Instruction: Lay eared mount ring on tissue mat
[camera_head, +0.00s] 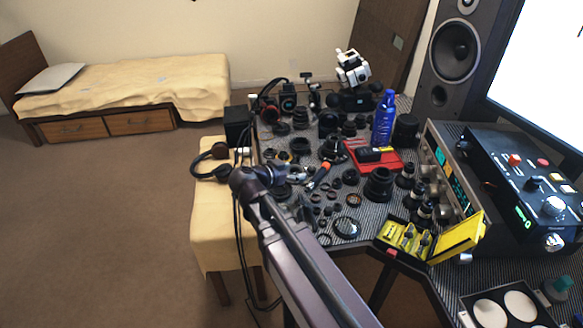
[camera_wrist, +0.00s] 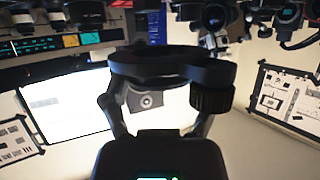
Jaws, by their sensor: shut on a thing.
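A dark ring with a projecting ear, the eared mount ring (camera_wrist: 180,68), sits across the top of my gripper (camera_wrist: 162,88) in the wrist view. The fingers are shut on it, and it is held up in front of the camera. In the head view my gripper (camera_head: 296,172) is over the left part of the crowded table; the ring cannot be told apart there from the dark parts around it. I cannot pick out a tissue mat for sure in either view.
The striped table top (camera_head: 300,222) is crowded with dark lens parts. A cloth-covered bench (camera_head: 215,235) is at the left.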

